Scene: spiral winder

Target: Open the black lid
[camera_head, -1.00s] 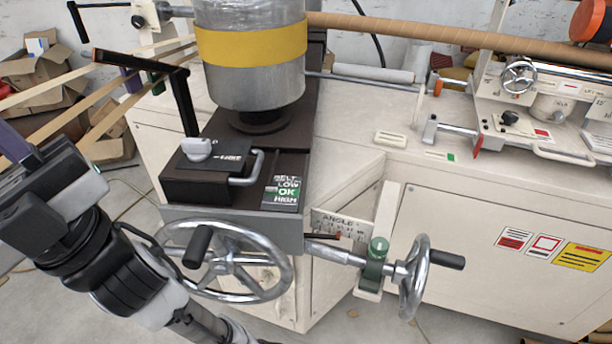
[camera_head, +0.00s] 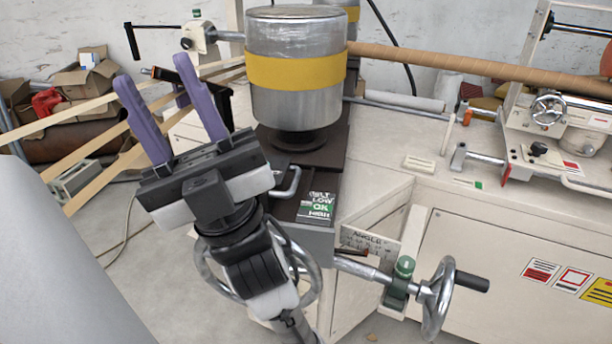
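My gripper (camera_head: 155,74) is raised in the left-middle of the head view, its two purple fingers pointing up and spread apart. It is open, with nothing visible between the fingers. The black lid on the machine's dark box is hidden behind my gripper and wrist. A curved metal handle (camera_head: 291,184) shows just right of my gripper body. I cannot tell how far my gripper is from the lid in depth.
A metal cylinder with a yellow band (camera_head: 295,72) stands behind the box. A handwheel (camera_head: 440,300) sticks out at lower right. Wooden strips (camera_head: 75,118) cross at left. A large grey surface (camera_head: 60,270) fills the lower left.

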